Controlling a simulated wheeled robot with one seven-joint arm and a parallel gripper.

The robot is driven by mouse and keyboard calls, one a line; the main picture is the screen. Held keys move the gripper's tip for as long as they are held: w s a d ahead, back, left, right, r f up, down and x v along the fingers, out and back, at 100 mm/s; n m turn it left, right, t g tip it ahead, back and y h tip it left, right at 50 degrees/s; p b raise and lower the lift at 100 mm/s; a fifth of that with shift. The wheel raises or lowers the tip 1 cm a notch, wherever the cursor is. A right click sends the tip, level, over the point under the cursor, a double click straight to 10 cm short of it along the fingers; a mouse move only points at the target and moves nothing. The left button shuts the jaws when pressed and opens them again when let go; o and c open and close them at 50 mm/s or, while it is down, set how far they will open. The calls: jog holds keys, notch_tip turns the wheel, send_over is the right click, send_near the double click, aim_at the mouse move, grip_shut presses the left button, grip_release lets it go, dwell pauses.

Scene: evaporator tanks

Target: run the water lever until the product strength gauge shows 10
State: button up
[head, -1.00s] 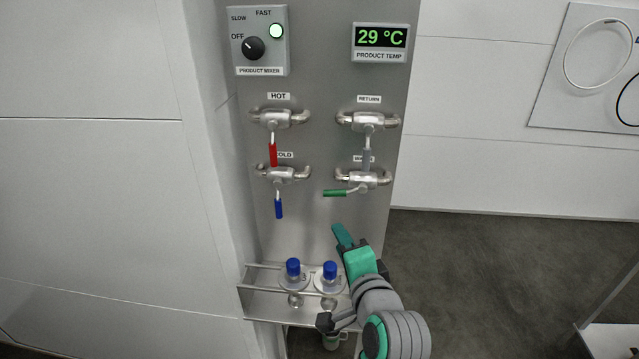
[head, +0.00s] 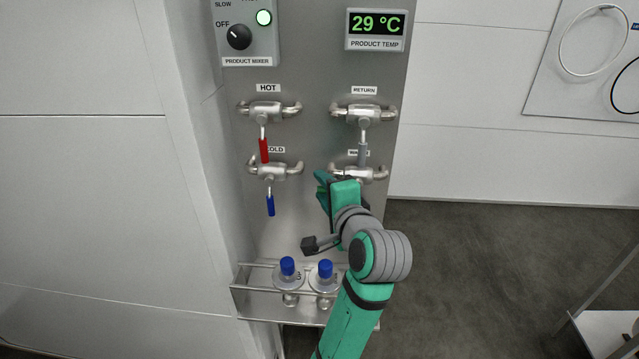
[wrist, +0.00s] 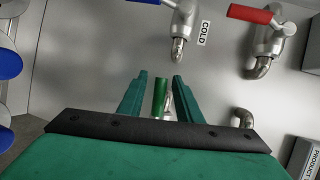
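In the head view, the water valve (head: 371,173) is at the lower right of the panel, under a label mostly hidden by the lever above. My gripper (head: 321,184) is in front of it and hides its green lever. In the wrist view the green lever handle (wrist: 160,98) lies between the two fingers of my open gripper (wrist: 160,80), with a small gap on each side. No product strength gauge is in view.
The hot valve's red lever (head: 264,150), cold valve's blue lever (head: 270,205) and return valve's grey lever (head: 362,154) hang down nearby. Blue-capped bottles (head: 288,267) stand in a rack below. The product temp display (head: 376,25) reads 29 °C.

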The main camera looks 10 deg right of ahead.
jog(key=x, duration=0.3)
jog(key=shift+d, duration=0.1)
grip_shut()
